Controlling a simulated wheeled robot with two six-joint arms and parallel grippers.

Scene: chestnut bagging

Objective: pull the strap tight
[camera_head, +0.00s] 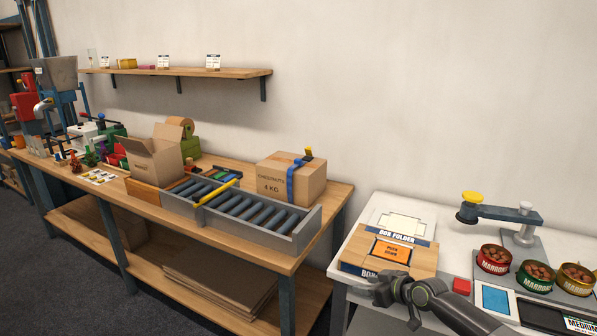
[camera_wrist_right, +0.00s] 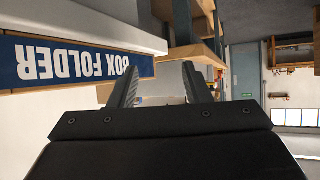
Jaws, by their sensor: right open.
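A closed cardboard box (camera_head: 282,184) printed "CHESTNUTS 4 KG" stands at the right end of the wooden bench. A blue strap (camera_head: 291,180) runs over its top and down its front. A small black and yellow piece (camera_head: 307,155) stands on the box top by the strap. My right gripper (camera_head: 395,306) is in front of the white table's near edge, right of and well apart from the box. In the right wrist view its two fingers (camera_wrist_right: 158,85) are spread with nothing between them. My left gripper is not in view.
A roller conveyor (camera_head: 308,228) with a yellow bar (camera_head: 216,191) lies in front of the box. An open carton (camera_head: 154,157) stands farther left. The box folder (camera_head: 427,261) and tins of chestnuts (camera_head: 535,273) are on the white table (camera_head: 452,222). A gap separates bench and table.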

